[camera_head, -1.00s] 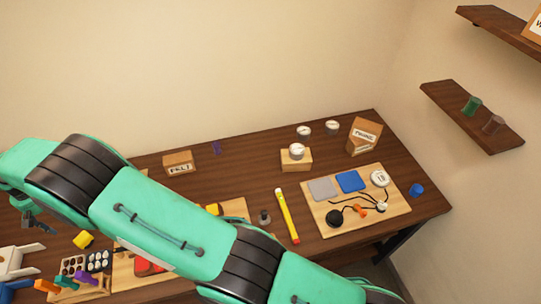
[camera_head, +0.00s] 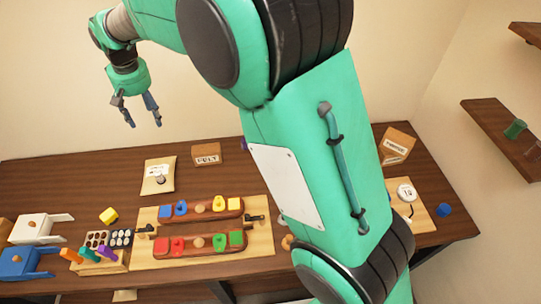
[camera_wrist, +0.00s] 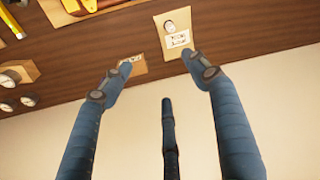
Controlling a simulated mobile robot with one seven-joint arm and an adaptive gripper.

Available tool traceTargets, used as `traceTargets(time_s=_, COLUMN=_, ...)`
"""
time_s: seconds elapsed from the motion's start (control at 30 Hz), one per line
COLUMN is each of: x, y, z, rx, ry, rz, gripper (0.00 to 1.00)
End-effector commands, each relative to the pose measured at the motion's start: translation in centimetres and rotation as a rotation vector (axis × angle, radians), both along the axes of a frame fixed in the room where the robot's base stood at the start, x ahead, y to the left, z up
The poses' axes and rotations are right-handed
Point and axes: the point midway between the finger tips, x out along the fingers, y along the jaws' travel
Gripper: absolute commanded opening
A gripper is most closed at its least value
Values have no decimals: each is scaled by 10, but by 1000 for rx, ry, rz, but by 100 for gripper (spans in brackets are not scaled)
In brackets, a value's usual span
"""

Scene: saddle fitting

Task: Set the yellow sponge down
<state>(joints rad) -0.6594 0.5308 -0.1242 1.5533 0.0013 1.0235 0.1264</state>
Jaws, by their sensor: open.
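In the wrist view my gripper (camera_wrist: 155,82) is also open and empty, and I cannot make out the sponge there.
A wooden board (camera_head: 190,262) with two coloured-block holders is right of the sponge. A rack (camera_head: 98,267) of coloured handles stands in front. White (camera_head: 38,228) and blue (camera_head: 25,263) pieces lie left. A tan card (camera_head: 158,175) lies behind. My arm hides the table's right-centre.

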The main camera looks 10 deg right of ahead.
Motion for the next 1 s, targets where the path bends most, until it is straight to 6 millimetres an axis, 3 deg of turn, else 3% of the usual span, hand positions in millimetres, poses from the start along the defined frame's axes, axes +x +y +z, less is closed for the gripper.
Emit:
traceTargets(time_s=0.03, x=-1, y=-20, z=14, rx=6, ry=-9, rz=-16, gripper=60)
traceTargets(time_s=0.2, x=-8, y=-78, z=49, rx=20, ry=-32, rz=-59, gripper=60)
traceTargets(time_s=0.5, x=-37, y=-176, z=97, rx=41, ry=-76, rz=-137, gripper=60)
traceTargets(time_s=1.0, x=-119, y=-321, z=144, rx=66, ry=-154, rz=-266, gripper=60)
